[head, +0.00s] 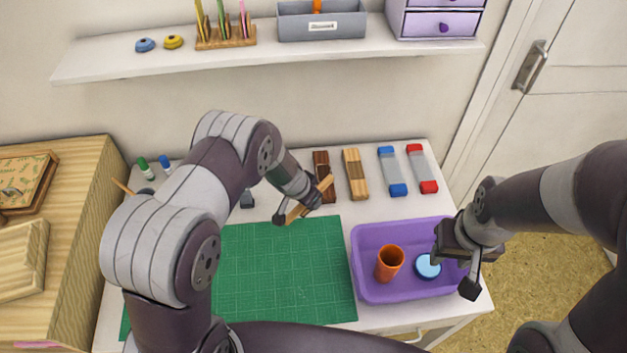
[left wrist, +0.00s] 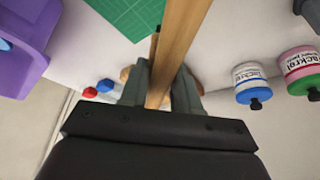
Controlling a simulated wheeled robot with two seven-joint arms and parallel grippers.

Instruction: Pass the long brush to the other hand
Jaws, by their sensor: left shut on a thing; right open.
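The long brush (head: 325,186) shows as a pale wooden piece at my left gripper (head: 301,208), above the back edge of the green mat. In the left wrist view the wooden handle (left wrist: 183,40) runs from the top of the picture down between the fingers of the left gripper (left wrist: 160,95), which is shut on it. The brush's bristles cannot be made out. My right gripper (head: 458,268) is open and empty over the right side of the purple tray, well apart from the brush.
The purple tray (head: 360,262) holds an orange cup (head: 390,263) and a round blue-and-white piece (head: 428,266). The green mat (head: 285,275) is clear. Wooden blocks (head: 355,174) and blue- and red-ended pieces (head: 422,168) lie behind. Labelled jars (left wrist: 252,82) show in the wrist view.

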